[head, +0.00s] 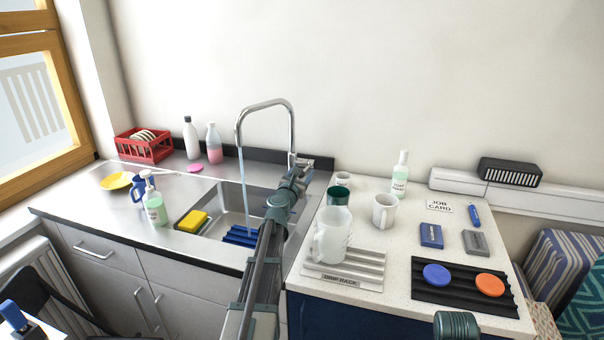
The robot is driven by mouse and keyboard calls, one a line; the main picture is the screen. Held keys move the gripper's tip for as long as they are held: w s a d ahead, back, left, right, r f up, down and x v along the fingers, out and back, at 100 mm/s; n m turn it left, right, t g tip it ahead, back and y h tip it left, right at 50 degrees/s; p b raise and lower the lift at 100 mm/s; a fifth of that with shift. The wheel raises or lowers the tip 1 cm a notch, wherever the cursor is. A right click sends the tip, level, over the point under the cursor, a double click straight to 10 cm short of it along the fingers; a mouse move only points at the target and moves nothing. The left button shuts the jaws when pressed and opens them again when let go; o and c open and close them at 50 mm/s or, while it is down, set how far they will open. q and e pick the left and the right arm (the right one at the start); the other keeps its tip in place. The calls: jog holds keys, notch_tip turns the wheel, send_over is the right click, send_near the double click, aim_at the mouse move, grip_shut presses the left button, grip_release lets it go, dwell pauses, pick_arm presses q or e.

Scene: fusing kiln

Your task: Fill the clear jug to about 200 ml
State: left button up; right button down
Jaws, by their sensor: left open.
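The clear jug (333,238) stands upright on the drip rack (345,283) on the white counter, with its handle to the left. It looks cloudy, and I cannot make out any water level in it. The tap (290,125) arches over the sink (210,200), and a thin stream of water (241,175) falls from its spout into the basin. My left gripper (302,168) is open at the tap's lever (303,160); I cannot tell whether it touches the lever. My right gripper is out of view.
A yellow sponge (192,221) and a blue ribbed mat (240,236) are in the sink. A green mug (339,195) and a white mug (384,210) stand behind the jug. A black tray (465,303) with blue and orange discs lies to the right.

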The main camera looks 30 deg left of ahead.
pick_arm(q)
jog(key=shift+s, duration=0.1)
jog(key=v, duration=1.3)
jog(key=shift+s, duration=0.3)
